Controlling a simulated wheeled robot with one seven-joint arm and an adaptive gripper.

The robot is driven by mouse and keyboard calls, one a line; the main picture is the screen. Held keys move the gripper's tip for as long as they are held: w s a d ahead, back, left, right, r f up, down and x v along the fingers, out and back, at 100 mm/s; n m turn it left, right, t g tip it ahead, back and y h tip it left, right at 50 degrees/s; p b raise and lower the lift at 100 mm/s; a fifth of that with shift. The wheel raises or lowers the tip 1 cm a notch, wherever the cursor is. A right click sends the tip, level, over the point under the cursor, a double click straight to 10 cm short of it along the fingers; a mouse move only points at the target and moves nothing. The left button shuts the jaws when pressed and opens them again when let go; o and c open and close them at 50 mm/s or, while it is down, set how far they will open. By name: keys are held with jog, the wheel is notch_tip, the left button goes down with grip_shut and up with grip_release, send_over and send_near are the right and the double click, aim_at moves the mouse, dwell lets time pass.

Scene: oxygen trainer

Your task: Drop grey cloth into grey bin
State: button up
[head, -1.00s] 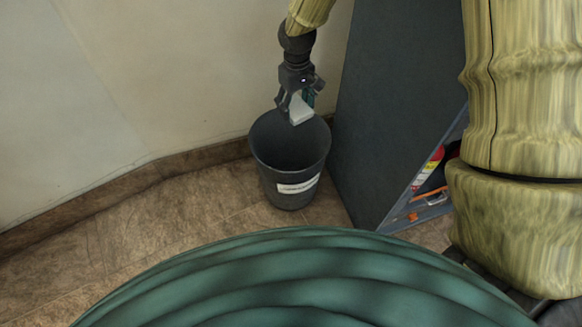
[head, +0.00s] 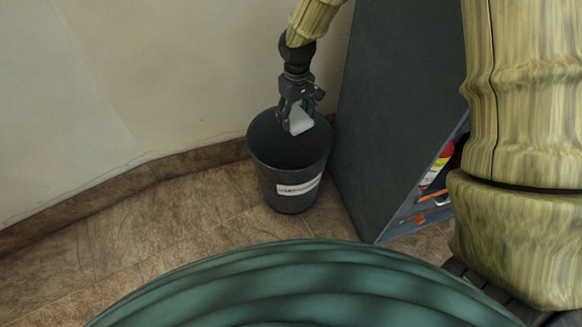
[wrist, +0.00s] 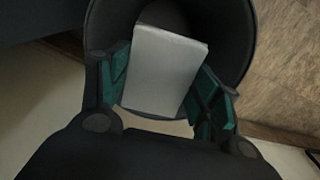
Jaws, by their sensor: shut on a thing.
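The grey bin (head: 290,178) stands on the floor in the corner, upright, with a white label on its front. My gripper (head: 296,120) is at the bin's opening, pointing down, and is shut on the grey cloth (head: 300,122). The cloth looks like a pale, flat folded block. In the wrist view the cloth (wrist: 165,70) sits between the two green-padded fingers of my gripper (wrist: 160,90), with the dark bin interior (wrist: 225,30) around and behind it. The bin's bottom is hidden in the head view.
A dark cabinet (head: 395,120) stands close to the bin's right side, with red and orange items on its open shelves. A pale wall (head: 120,90) with a brown baseboard is behind the bin. Tiled floor (head: 170,225) is clear at left.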

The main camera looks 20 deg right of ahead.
jog(key=o, duration=1)
jog(key=shift+r, duration=0.1)
notch_tip(320, 180, up, 12)
dwell(0.5)
